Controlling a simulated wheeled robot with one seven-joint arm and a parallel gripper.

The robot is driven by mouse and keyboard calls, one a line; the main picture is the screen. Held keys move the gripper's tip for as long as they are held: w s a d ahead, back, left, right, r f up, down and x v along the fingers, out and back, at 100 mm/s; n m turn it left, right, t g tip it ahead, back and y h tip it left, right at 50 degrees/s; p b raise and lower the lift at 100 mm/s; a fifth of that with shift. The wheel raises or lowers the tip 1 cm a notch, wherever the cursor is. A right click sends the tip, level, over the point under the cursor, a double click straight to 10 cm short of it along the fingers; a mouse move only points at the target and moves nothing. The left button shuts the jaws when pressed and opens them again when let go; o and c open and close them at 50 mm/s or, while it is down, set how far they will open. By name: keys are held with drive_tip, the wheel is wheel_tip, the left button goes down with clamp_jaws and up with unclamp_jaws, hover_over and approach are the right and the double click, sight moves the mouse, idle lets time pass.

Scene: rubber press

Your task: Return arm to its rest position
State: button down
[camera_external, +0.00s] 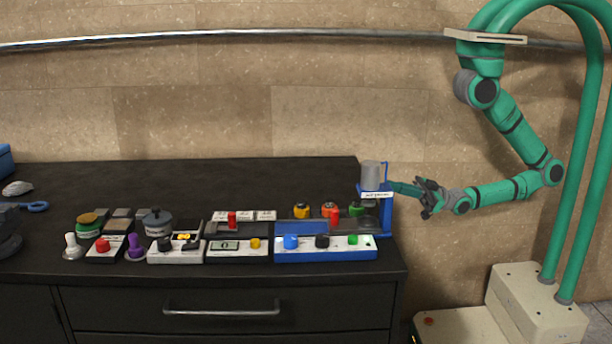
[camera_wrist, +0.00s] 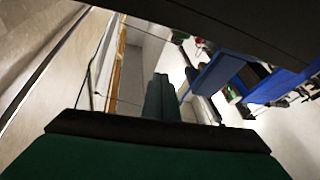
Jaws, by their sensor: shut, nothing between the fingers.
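My green arm reaches out to the left from its curved stand, bent at the elbow. My gripper (camera_external: 390,187) points left, beside the top of the blue press frame (camera_external: 387,217) at the right end of the counter. The green fingers lie together with nothing between them; they also show in the wrist view (camera_wrist: 160,98). In the outside view the fingertips overlap the press just right of its grey cylinder (camera_external: 371,174). I cannot tell whether they touch it.
The black counter (camera_external: 200,180) holds a row of button panels, including a blue-and-white panel (camera_external: 325,247). Several coloured knobs and stamps stand to the left. A wall rail (camera_external: 250,33) runs behind. Free air lies right of the counter, below my arm.

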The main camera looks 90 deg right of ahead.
drive_tip(key=s+d+f+m+g+h, duration=0.5)
drive_tip(key=s+d+f, duration=0.4)
drive_tip(key=d, duration=0.4)
drive_tip(key=shift+s+f+g, duration=0.3)
drive_tip(key=shift+s+g, duration=0.1)
drive_tip(key=shift+s, duration=0.4)
drive_tip(key=shift+d, duration=0.1)
